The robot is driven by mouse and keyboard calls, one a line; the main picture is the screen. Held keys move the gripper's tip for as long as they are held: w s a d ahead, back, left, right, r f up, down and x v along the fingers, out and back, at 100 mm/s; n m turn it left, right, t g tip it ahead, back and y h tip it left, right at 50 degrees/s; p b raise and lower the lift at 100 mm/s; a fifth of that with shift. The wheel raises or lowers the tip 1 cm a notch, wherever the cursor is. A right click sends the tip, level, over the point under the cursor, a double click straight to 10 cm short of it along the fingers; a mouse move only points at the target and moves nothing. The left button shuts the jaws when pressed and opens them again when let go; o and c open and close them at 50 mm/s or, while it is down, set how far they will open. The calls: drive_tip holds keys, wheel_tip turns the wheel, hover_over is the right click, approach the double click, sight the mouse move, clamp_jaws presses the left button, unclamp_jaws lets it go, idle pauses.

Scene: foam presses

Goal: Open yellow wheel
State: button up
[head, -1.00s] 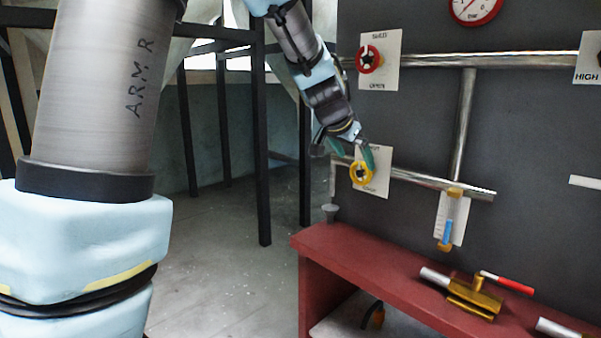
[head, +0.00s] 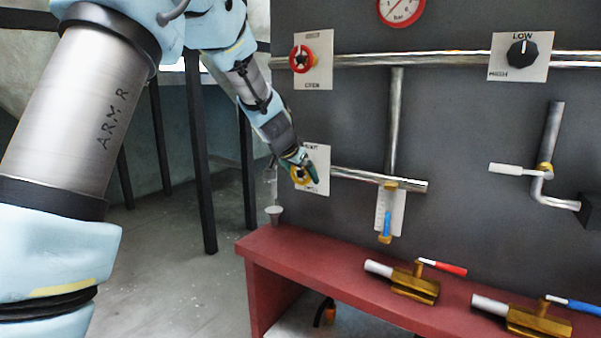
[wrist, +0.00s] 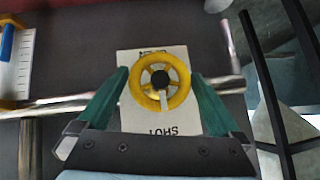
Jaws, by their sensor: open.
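The yellow wheel (wrist: 160,62) is a small spoked handwheel with a black hub, mounted over a white label plate (wrist: 183,118) on a metal pipe. In the head view the yellow wheel (head: 297,176) is partly covered by my gripper (head: 303,165). In the wrist view my gripper (wrist: 160,85) is open, with one green finger on each side of the wheel. A pale pointer mark shows on the wheel's lower rim.
A red wheel (head: 304,58) sits above on the upper pipe. A black knob (head: 522,54), a gauge (head: 401,8) and a lever (head: 506,169) are also on the panel. A red bench (head: 262,246) with brass valves (head: 415,284) stands below.

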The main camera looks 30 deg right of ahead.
drive_tip(key=shift+c, duration=0.4)
drive_tip(key=c, duration=1)
drive_tip(key=shift+f+b, duration=0.1)
drive_tip(key=shift+b, duration=0.3)
